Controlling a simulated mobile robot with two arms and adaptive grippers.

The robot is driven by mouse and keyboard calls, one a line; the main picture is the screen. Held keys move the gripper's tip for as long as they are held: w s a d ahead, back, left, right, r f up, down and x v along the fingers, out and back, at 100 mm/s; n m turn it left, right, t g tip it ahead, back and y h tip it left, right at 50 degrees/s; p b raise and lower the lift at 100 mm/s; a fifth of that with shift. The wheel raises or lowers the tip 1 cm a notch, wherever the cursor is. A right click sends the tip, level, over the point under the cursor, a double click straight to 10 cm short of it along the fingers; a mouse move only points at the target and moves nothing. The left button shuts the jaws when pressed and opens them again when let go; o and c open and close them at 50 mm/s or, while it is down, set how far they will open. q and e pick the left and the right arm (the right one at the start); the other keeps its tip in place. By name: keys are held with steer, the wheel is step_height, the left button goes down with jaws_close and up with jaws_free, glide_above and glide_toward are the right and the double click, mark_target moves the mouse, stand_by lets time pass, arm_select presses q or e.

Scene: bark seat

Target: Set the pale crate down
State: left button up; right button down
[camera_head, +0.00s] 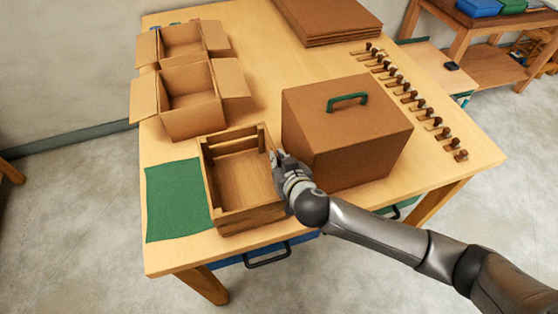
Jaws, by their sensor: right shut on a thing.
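The pale crate (250,216) is an open wooden box, empty inside, near the front edge of the table. My right gripper (279,158) is shut on the crate's right wall, with the arm reaching in from the lower right. The crate looks level, at or just above the tabletop; I cannot tell whether its base touches. Its left side borders the green mat (176,200), which lies flat and bare. My left gripper is not in view.
A large brown box (345,125) with a green handle stands close to the right of the crate. Two open cardboard boxes (190,117) (183,48) stand behind it. Flat brown sheets (330,18) lie at the back. Several small tools (410,97) line the right edge.

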steer(key=c, duration=1.6)
jaws_free()
steer(key=shift+f, duration=0.1)
steer(key=shift+o, duration=0.2)
steer(key=shift+r, duration=0.25)
steer(key=shift+s, duration=0.2)
steer(key=b+v, duration=0.1)
steer(key=v, duration=1)
steer(key=shift+s+d+r+b, duration=0.2)
steer(key=shift+b, duration=0.1)
